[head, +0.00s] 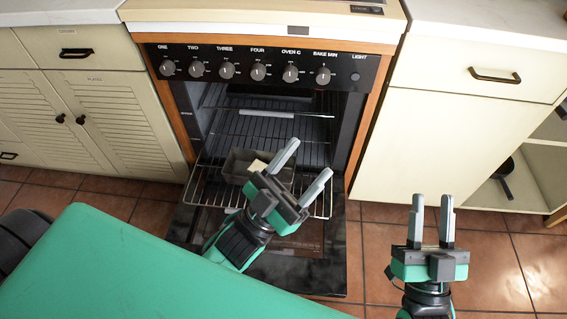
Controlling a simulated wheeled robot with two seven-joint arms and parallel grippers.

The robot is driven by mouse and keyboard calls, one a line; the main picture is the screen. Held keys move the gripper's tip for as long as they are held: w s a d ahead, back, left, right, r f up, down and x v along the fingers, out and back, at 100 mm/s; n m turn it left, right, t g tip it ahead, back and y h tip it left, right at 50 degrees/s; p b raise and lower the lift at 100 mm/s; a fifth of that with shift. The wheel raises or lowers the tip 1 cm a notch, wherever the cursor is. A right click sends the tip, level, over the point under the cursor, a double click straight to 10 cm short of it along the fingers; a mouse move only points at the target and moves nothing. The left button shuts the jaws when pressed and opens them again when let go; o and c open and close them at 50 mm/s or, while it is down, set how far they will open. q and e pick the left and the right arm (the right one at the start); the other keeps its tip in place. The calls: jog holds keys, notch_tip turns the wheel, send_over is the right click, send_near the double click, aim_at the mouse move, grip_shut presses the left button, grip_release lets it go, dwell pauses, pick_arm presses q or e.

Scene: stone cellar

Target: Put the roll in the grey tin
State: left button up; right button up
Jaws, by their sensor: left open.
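The grey tin (238,167) sits on the pulled-out wire rack of the open oven, partly hidden by my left gripper. A small pale piece, which looks like the roll (258,166), shows within the tin's outline, close to my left gripper's body; I cannot tell its full shape. My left gripper (310,157) is open and empty, over the rack, with its fingers pointing up and right past the tin. My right gripper (432,197) has its fingers apart with nothing between them, over the floor right of the oven.
The oven door (325,270) is folded down, and the wire rack (205,187) juts out above it. Control knobs (258,72) line the panel above the opening. Cabinets (455,130) flank the oven on both sides. The tiled floor (505,255) at the right is clear.

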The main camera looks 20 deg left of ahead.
pick_arm(q)
jog(key=a+n+y, duration=0.1)
jog(key=n+y, duration=0.1)
jog(key=a+f+n+t+y, duration=0.1)
jog(key=y, duration=0.2)
jog(key=a+n+y, duration=0.1)
jog(key=n+y, duration=0.1)
jog(key=shift+w+a+f+n, duration=0.1)
jog(key=shift+a+f+n, duration=0.05)
jog(key=shift+f+n, duration=0.2)
